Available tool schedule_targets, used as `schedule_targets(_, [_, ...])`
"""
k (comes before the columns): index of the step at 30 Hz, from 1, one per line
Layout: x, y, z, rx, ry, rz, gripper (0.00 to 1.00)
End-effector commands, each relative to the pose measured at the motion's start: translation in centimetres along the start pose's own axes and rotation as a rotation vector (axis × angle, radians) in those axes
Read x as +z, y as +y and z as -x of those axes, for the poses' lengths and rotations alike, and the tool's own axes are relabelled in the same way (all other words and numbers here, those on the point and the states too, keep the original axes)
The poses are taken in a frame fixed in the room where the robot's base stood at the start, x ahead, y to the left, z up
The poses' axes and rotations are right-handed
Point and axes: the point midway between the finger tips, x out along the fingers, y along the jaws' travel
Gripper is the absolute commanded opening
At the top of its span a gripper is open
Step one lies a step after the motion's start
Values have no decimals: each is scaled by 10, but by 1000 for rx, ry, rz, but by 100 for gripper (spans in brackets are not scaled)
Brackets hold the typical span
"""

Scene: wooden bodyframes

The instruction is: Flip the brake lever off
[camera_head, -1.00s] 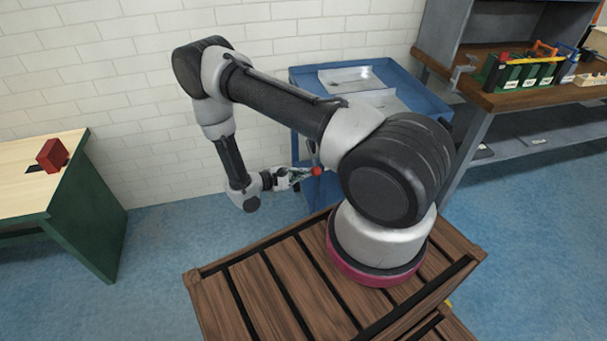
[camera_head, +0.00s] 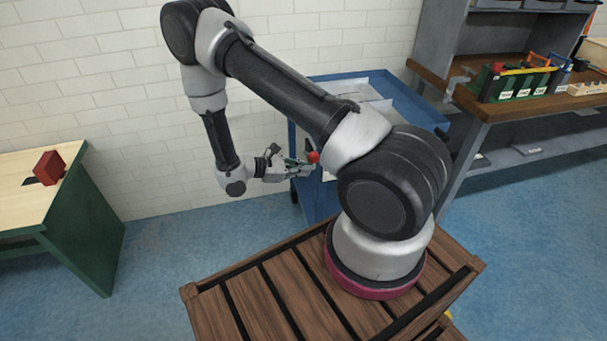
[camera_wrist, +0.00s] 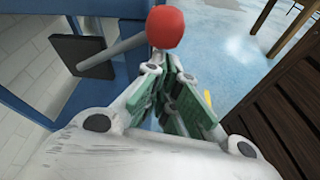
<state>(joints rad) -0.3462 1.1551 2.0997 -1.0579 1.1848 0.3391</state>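The brake lever is a grey rod (camera_wrist: 128,47) with a red ball knob (camera_wrist: 166,25), standing out from a black square plate on a blue frame. In the head view the red knob (camera_head: 313,157) shows beside the blue cart. My gripper (camera_head: 303,167) is right by the knob in that view. In the wrist view my gripper (camera_wrist: 169,76) has green-padded fingers pointing toward the knob, with their tips just below it. The fingers are close together, and I cannot tell their exact opening. Neither finger is seen around the knob or rod; contact is unclear.
The blue cart (camera_head: 425,113) stands against the white brick wall. A green table (camera_head: 85,225) with a red block (camera_head: 49,167) is at the left.

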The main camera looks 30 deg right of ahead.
Motion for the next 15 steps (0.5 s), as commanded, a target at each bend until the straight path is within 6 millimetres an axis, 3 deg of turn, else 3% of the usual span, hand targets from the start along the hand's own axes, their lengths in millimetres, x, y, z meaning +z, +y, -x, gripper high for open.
schedule_targets(15, [9, 5, 3, 2, -5, -4, 0])
